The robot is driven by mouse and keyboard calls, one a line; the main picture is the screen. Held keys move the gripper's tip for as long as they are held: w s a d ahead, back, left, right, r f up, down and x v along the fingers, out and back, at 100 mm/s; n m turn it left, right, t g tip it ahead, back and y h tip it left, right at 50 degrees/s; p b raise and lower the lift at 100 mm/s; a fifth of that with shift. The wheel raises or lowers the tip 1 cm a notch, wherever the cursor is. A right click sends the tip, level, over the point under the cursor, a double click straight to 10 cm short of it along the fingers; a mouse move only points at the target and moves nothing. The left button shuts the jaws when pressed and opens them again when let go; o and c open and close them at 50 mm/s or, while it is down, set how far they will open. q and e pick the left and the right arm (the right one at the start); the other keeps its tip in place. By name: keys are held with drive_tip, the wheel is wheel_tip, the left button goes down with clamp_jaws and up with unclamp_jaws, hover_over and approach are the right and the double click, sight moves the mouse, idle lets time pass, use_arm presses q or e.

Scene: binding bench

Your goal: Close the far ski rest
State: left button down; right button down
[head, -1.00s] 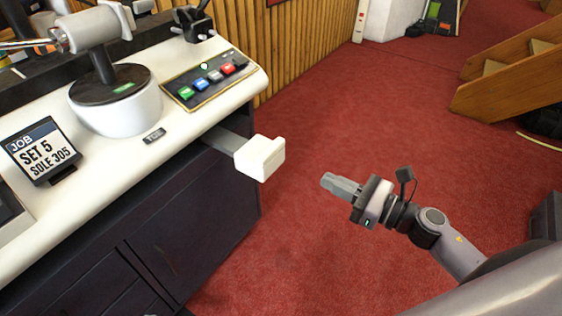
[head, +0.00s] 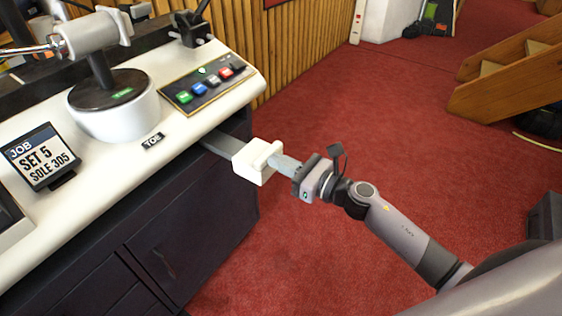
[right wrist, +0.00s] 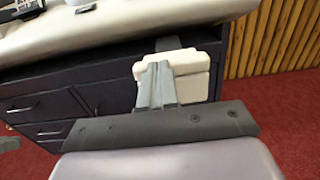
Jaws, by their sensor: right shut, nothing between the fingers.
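The far ski rest is a white block (head: 254,163) on a grey sliding bar (head: 222,144) that sticks out from under the bench top. It stands well clear of the dark cabinet front. My right gripper (head: 281,164) is shut and empty, with its fingertips at the block's outer face. In the right wrist view the fingers (right wrist: 155,86) overlap the block (right wrist: 200,77); they look to be touching or almost touching it. My left gripper is not in view.
The white bench top (head: 185,130) carries a button panel (head: 207,84), a job display (head: 41,157) and a round white pedestal (head: 115,103). Dark drawers (head: 165,250) are below. Open red carpet (head: 330,110) lies to the right, with wooden steps (head: 505,75) farther off.

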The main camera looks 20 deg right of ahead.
sight(248, 153)
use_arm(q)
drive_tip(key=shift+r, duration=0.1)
